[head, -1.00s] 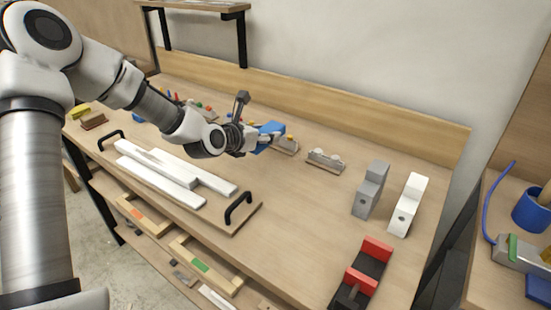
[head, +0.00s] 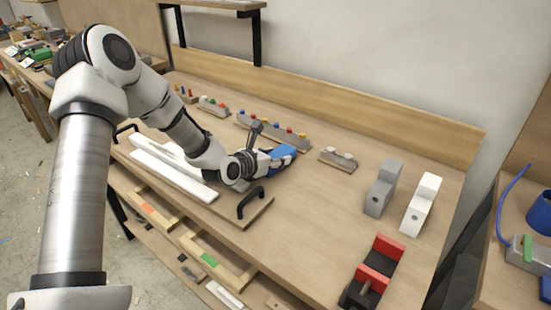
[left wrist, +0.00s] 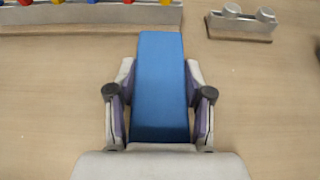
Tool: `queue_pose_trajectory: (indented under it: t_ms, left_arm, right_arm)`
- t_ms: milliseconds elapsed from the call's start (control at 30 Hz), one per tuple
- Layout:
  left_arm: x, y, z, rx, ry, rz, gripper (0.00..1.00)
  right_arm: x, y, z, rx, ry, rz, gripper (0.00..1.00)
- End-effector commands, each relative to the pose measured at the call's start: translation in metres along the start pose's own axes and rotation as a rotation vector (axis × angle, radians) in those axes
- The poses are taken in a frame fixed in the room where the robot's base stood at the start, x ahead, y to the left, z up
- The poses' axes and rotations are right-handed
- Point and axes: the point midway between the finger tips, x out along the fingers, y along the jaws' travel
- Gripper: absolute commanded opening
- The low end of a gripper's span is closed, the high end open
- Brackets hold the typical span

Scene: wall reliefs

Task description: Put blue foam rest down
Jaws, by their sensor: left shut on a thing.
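The blue foam rest (head: 284,154) is a blue block held in my left gripper (head: 270,161). In the left wrist view the foam rest (left wrist: 160,75) lies lengthwise between the two fingers of the gripper (left wrist: 158,95), which is shut on its sides. Its far end points away from the wrist, towards the racks. It is over bare wooden bench top (head: 300,205); I cannot tell whether it touches the wood. My right gripper is not in view.
Behind the foam stands a rack with coloured knobs (head: 292,135), and right of it a small holder (head: 338,159). A handled board with white strips (head: 172,175) lies left. Grey (head: 381,190) and white (head: 421,205) stepped blocks and a red-jawed vise (head: 375,270) stand right.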

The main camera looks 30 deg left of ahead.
Motion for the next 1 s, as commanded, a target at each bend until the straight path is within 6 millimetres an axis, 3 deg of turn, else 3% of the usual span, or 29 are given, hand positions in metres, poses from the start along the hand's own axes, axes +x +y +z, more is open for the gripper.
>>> queue_pose_trajectory:
  t_ms: [33, 300, 333, 400, 700, 867, 900, 1000]
  left_arm:
    - [0.001, -0.001, -0.008, -0.003, 0.010, -0.003, 0.27]
    - [0.002, -0.002, -0.015, -0.005, 0.020, -0.006, 0.27]
    - [0.002, -0.003, -0.016, -0.005, 0.022, -0.006, 0.55]
    - [0.002, -0.003, -0.017, -0.006, 0.023, -0.007, 0.76]
    - [0.002, -0.003, -0.017, -0.006, 0.024, -0.007, 0.76]
    - [-0.004, -0.003, -0.003, -0.006, 0.024, -0.007, 0.76]
    - [-0.007, -0.003, 0.003, -0.006, 0.024, -0.006, 0.76]
    - [-0.032, -0.002, -0.002, -0.017, 0.016, -0.006, 0.76]
  right_arm:
    - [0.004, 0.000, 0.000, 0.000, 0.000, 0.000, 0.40]
    - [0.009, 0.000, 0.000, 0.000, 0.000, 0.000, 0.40]
    - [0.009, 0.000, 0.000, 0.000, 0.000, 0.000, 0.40]
    - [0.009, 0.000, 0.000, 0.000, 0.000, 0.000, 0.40]
    - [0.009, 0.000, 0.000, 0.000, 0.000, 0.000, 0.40]
    - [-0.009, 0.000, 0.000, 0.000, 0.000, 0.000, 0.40]
    - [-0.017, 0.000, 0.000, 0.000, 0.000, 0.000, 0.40]
    - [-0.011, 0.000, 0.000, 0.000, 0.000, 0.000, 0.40]
